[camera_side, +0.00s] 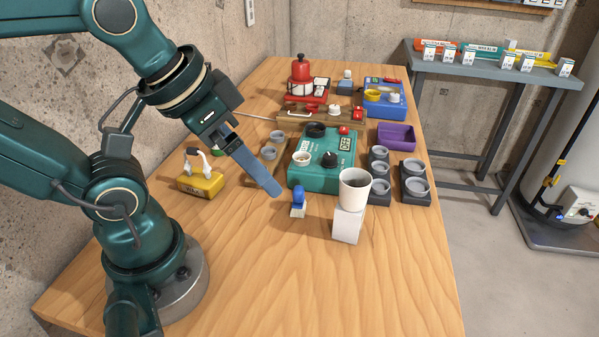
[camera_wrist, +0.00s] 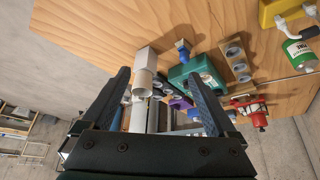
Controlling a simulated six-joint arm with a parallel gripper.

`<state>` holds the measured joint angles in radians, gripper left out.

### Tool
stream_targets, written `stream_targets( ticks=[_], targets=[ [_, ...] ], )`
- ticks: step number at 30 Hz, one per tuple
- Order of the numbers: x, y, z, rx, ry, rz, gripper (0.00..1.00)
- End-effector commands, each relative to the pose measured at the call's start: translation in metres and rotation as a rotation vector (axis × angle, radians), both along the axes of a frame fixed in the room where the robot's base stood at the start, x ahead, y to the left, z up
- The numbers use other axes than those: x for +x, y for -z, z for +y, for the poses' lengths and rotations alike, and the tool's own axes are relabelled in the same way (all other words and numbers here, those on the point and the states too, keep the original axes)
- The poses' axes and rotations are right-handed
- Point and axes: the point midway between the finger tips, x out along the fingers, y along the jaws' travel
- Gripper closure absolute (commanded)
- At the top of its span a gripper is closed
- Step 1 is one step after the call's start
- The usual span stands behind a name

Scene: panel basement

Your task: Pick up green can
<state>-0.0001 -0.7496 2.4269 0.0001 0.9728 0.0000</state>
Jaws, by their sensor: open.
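The green can (camera_wrist: 298,50) shows at the right edge of the wrist view, with a green body and a white label, beside a yellow block. In the side view only a small green patch (camera_side: 217,152) shows behind the yellow block, probably the can, mostly hidden by my gripper and arm. My gripper (camera_side: 277,192) is open and empty above the table, its blue-grey fingers pointing down and to the right, apart from the can. In the wrist view my gripper's two fingers (camera_wrist: 159,74) are spread wide, and the can lies well outside them to the right.
A teal box (camera_side: 317,176), a blue brush (camera_side: 298,205) and a white cup (camera_side: 354,190) on a white block stand ahead. Dark cup holders, a purple bin (camera_side: 396,135) and red items are behind. The front table area is clear.

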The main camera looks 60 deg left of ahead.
Motion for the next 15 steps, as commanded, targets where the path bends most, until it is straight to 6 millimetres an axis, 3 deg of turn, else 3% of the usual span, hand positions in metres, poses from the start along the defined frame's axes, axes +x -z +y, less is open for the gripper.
stream_targets(
  ticks=[6,15],
  targets=[
    [0.001,-0.04,0.002,0.01,0.002,-0.001,0.07],
    [0.028,-0.023,0.101,0.517,0.213,0.245,0.07]
  ],
)
